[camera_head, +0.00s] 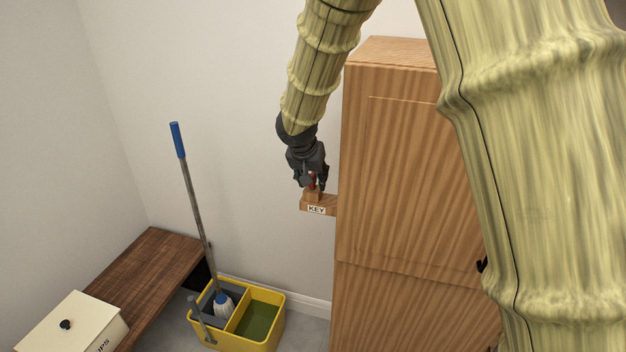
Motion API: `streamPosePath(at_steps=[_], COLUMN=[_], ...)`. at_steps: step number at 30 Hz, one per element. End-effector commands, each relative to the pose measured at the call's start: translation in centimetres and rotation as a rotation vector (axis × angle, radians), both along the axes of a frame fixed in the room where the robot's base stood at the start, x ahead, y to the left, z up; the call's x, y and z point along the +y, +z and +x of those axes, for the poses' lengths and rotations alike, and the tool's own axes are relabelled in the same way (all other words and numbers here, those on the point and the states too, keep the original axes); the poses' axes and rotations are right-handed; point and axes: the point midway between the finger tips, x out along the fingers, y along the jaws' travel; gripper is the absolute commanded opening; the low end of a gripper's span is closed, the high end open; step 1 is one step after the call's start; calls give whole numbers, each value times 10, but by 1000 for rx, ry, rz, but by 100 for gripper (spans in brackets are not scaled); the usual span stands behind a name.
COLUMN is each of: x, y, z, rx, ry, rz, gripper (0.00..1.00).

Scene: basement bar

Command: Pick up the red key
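A small red thing, which looks like the red key (312,180), shows at the end of my gripper (313,184). It is just above a small wooden holder (331,205) with a white "KEY" label on its front. The holder sticks out from the left side of the tall wooden cabinet. My dark gripper points down from above, with its fingers on either side of the red thing. Most of the key is hidden by the fingers. I cannot tell whether the fingers touch it or whether it rests on the holder.
The tall wooden cabinet (400,180) stands right beside my gripper. Below are a yellow mop bucket (272,338) with a blue-handled mop (189,190), a dark wooden bench (150,270) and a cream box (75,330). The space left of my gripper is clear up to the wall.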

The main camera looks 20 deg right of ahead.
Motion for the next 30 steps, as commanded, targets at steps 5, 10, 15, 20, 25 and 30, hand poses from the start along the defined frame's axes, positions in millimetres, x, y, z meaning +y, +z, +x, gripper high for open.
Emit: streamPosePath(at_steps=[5, 10, 15, 20, 25, 30], x=[0, 0, 0, -1, -1, -1], y=[-1, -1, -1, -1, 1, 17], z=[0, 0, 0, 0, 1, 1], rx=[0, 0, 0, 0, -1, -5], ry=[0, 0, 0, 0, 0, 0], rz=[0, 0, 0, 0, 0, 1], gripper=[39, 23, 0, 0, 0, 0])
